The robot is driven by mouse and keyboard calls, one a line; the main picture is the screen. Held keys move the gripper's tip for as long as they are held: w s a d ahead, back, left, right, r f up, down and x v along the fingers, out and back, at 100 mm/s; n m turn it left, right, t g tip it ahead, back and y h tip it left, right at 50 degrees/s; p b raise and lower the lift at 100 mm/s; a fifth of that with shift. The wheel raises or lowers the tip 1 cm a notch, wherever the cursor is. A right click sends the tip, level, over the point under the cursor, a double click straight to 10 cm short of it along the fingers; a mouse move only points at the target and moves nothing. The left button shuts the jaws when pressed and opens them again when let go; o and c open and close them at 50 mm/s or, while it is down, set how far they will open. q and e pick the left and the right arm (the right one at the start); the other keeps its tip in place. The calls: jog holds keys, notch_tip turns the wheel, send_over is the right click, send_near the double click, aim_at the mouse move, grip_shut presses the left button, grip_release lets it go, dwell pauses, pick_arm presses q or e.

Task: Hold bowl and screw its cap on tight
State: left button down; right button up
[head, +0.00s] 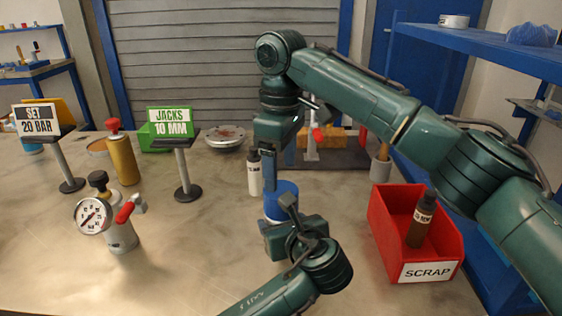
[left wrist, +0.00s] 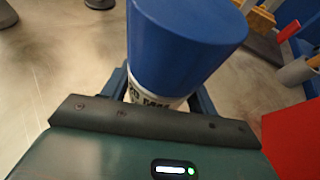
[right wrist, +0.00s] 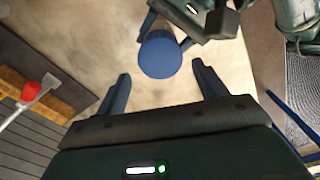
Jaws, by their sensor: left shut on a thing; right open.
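The bowl (left wrist: 158,100) is a pale body with dark lettering. Only a strip of it shows in the left wrist view, below a wide blue cap (left wrist: 185,38). The cap sits on top of it; I cannot tell how tightly. The cap also shows in the head view (head: 281,198), partly hidden by my grippers, and from above in the right wrist view (right wrist: 160,54). My left gripper (head: 290,222) is shut on the bowl below the cap. My right gripper (head: 268,182) points down above the cap, open and apart from it, its fingers (right wrist: 160,90) spread wide.
A red SCRAP bin (head: 432,245) holding a dark bottle (head: 421,220) stands to the right. A white bottle (head: 254,175) stands just behind the cap. A gauge (head: 94,215) on a grey vessel and two sign stands are to the left. The front left table is clear.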

aim_at(281, 190)
notch_tip(281, 190, down, 8)
jog(key=shift+r, duration=0.1)
dwell(0.4)
jog(key=c, duration=0.9)
jog(key=o, duration=1.2)
notch_tip(281, 190, up, 12)
jog(key=shift+r, duration=0.1)
